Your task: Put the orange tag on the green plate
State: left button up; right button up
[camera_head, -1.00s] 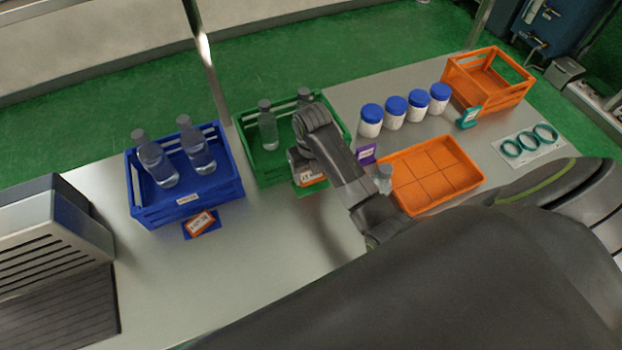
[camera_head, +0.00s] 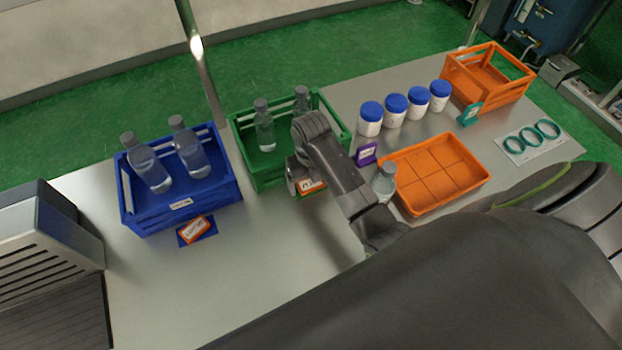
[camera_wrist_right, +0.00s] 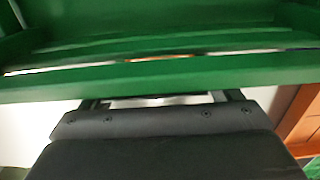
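An orange tag with a white label (camera_head: 313,187) shows at the front of the green crate (camera_head: 268,180), partly covered by my right gripper (camera_head: 294,182). A thin green edge shows beside this tag, but the green plate is mostly hidden. I cannot tell whether the tag touches the plate or the gripper. In the right wrist view, the green crate wall (camera_wrist_right: 160,78) fills the space ahead of my dark gripper; the tag is not seen there. The fingers are too hidden to judge. A second orange tag (camera_head: 195,229) lies on a blue plate (camera_head: 212,229). My left gripper is not in view.
A blue crate (camera_head: 182,213) with two bottles stands left.

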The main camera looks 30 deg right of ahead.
aim_at(311, 183)
jog(key=shift+r, duration=0.6)
notch_tip(311, 183, up, 6)
jog(key=shift+r+p, duration=0.1)
jog(key=shift+p, duration=0.65)
pick_arm(q)
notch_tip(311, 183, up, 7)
jog(key=p, duration=0.5)
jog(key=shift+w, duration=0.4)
pick_arm(e)
jog(key=shift+r, duration=2.5)
